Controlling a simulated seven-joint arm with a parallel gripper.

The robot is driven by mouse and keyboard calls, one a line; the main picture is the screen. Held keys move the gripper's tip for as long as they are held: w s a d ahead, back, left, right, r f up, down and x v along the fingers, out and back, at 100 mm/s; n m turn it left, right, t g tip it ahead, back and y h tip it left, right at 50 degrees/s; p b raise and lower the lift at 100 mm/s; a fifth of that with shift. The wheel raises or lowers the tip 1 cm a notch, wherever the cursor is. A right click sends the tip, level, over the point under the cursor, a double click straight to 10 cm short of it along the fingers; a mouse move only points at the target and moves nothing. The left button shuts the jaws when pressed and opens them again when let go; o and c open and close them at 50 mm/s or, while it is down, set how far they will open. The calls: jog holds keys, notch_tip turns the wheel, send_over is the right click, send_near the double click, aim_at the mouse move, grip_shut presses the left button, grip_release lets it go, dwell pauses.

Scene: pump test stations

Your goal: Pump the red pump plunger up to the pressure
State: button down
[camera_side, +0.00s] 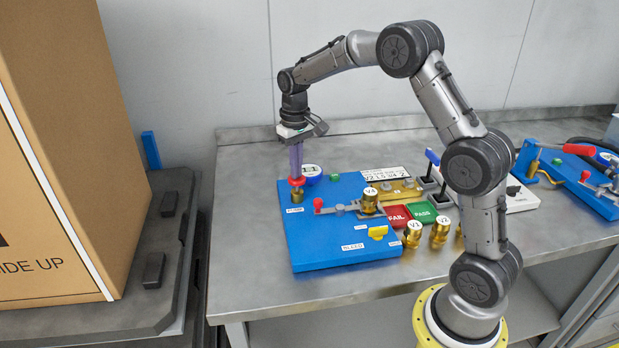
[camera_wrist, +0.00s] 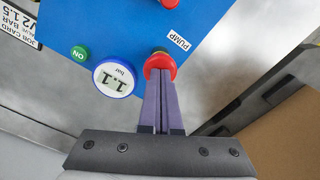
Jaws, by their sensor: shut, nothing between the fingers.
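The red pump plunger (camera_side: 297,182) stands upright on a brass body at the left back of the blue board (camera_side: 330,250). In the wrist view, the plunger's round red head (camera_wrist: 160,64) shows by the PUMP label. My gripper (camera_side: 296,174) points down with its purple fingers shut and empty. Its fingertips (camera_wrist: 160,76) are at the top of the red head, apparently touching it; a small gap cannot be ruled out. The round blue gauge (camera_side: 311,174) next to the plunger reads 1.1 bar in the wrist view (camera_wrist: 115,78).
A job card (camera_wrist: 18,22) shows V2 and 1.5. A green ON button (camera_wrist: 79,53) is near the gauge. Brass valves V1 (camera_side: 413,236) and V2 (camera_side: 440,232) stand right of the board; V4 (camera_side: 370,200) is on it. A large cardboard box (camera_side: 60,150) stands at left.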

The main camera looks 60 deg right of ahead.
jog(key=shift+f, duration=0.95)
jog(key=shift+r, duration=2.2)
jog(key=shift+r, duration=0.1)
jog(key=shift+r, duration=2.4)
